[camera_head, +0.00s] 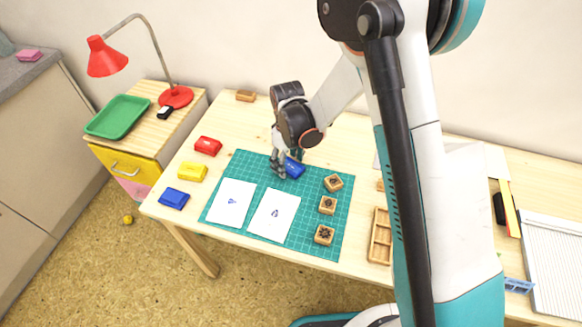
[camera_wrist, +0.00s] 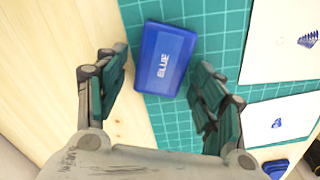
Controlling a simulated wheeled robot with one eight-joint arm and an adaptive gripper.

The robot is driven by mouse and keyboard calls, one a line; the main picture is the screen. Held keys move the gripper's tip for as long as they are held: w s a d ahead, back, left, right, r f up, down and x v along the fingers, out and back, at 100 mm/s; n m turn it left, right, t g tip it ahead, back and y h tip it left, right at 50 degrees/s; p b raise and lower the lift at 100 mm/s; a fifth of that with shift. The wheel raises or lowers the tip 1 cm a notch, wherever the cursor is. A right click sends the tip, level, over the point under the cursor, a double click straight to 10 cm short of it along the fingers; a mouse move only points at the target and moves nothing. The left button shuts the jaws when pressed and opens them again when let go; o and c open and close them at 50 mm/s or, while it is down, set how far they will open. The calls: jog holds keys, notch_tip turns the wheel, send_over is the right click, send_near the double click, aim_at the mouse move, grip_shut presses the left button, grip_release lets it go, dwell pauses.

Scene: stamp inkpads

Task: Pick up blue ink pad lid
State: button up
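The blue lid (camera_head: 295,169), lettered "BLUE", lies on the upper part of the green cutting mat (camera_head: 335,215). It also shows in the wrist view (camera_wrist: 166,58), flat and slightly tilted in the picture. My gripper (camera_head: 281,166) is low over the mat, beside and partly in front of the lid in the head view. In the wrist view its two fingers (camera_wrist: 164,62) are spread, one at each side of the lid, with gaps between. A blue ink pad (camera_head: 174,199) sits on the table left of the mat.
Yellow (camera_head: 192,172) and red (camera_head: 208,146) ink pads stand left of the mat. Two white papers (camera_head: 272,214) with blue prints lie on the mat. Wooden stamps (camera_head: 327,205) line its right side, with a wooden tray (camera_head: 380,237) beyond.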

jog(key=c, duration=0.5)
